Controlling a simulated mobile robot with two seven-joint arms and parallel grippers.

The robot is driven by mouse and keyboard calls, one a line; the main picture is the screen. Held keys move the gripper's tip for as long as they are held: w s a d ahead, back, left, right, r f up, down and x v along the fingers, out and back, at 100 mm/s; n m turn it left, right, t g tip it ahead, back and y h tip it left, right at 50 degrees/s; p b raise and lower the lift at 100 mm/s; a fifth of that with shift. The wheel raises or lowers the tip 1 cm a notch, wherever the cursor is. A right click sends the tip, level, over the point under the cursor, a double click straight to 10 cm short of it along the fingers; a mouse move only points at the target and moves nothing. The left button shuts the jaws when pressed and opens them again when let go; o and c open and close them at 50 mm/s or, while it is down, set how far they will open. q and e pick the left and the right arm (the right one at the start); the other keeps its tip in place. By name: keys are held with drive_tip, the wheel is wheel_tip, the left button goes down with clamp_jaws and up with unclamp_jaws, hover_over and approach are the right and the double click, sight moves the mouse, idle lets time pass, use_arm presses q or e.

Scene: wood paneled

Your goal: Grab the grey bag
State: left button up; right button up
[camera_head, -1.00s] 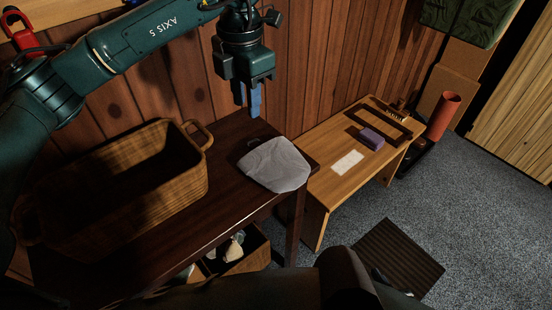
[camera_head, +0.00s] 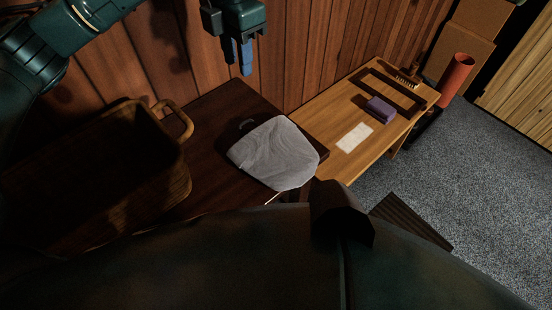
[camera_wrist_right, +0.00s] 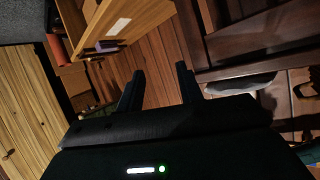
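The grey bag (camera_head: 275,153) lies flat on the right end of the dark wooden table (camera_head: 212,122), with a small dark handle at its upper left edge. My left gripper (camera_head: 238,68) is above and behind the bag, near the wall, pointing down. Its two blue fingers are apart with nothing between them, and it does not touch the bag. In the right wrist view, my right gripper (camera_wrist_right: 158,76) has its fingers spread and empty. A grey shape at a dark table edge there looks like the bag (camera_wrist_right: 240,86).
A wicker basket (camera_head: 183,180) stands on the table left of the bag. A lighter wooden bench (camera_head: 325,128) adjoins on the right, with a purple block (camera_head: 380,109) and a white card (camera_head: 354,137). A wood-panelled wall (camera_head: 290,50) runs behind. Open carpet (camera_head: 480,190) lies right.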

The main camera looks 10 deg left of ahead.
use_arm(q)
wheel_tip(320, 180, down, 4)
drive_tip(key=b, duration=0.2)
hover_over(244, 122)
wheel_tip(244, 122, down, 7)
drive_tip(key=shift+s+d+f, duration=0.1)
drive_tip(key=shift+d+f, duration=0.05)
drive_tip(key=shift+f, duration=0.05)
drive_tip(key=shift+a+f, duration=0.15)
drive_tip(key=shift+f, duration=1.25)
drive_tip(key=shift+a+f, duration=0.1)
drive_tip(key=shift+f, duration=1.25)
clamp_jaws()
